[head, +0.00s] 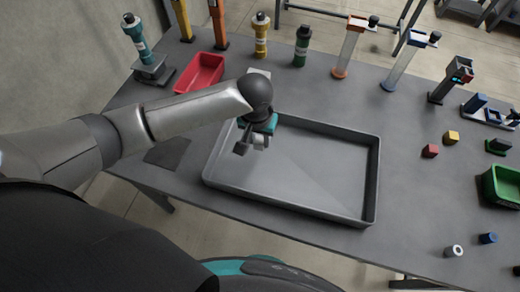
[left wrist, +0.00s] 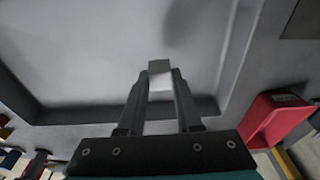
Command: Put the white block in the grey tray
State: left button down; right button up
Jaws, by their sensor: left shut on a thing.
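My left gripper (head: 251,147) hangs over the left part of the grey tray (head: 372,190), near the tray's far left corner. It is shut on the white block, which shows between the fingertips in the left wrist view (left wrist: 160,78). In the head view the block is largely hidden by the gripper. The tray floor lies below the block in the left wrist view, and the floor I can see is bare. The gap between block and floor is hard to judge. My right gripper is not in view.
A red bin (head: 200,73) stands beyond my left arm, left of the tray. Several bottles and column stands line the far edge. Right of the tray are a red cube (head: 430,151), a yellow cube (head: 451,137), a green bin (head: 503,186) and small cylinders near the front.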

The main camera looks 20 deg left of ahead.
aim_at(260, 157)
pick_arm(q)
jog(key=shift+f+b, duration=0.55)
jog(key=shift+f, duration=2)
jog(key=shift+f, duration=0.15)
jog(key=c, duration=0.6)
grip_release()
jog(key=r+p, duration=0.1)
jog(key=r, duration=0.3)
jog(key=s+r+p, duration=0.1)
jog(key=r, duration=0.3)
jog(key=r+p, duration=0.1)
jog(key=r, duration=0.3)
jog(key=shift+s+r, duration=0.15)
jog(key=shift+s, duration=0.25)
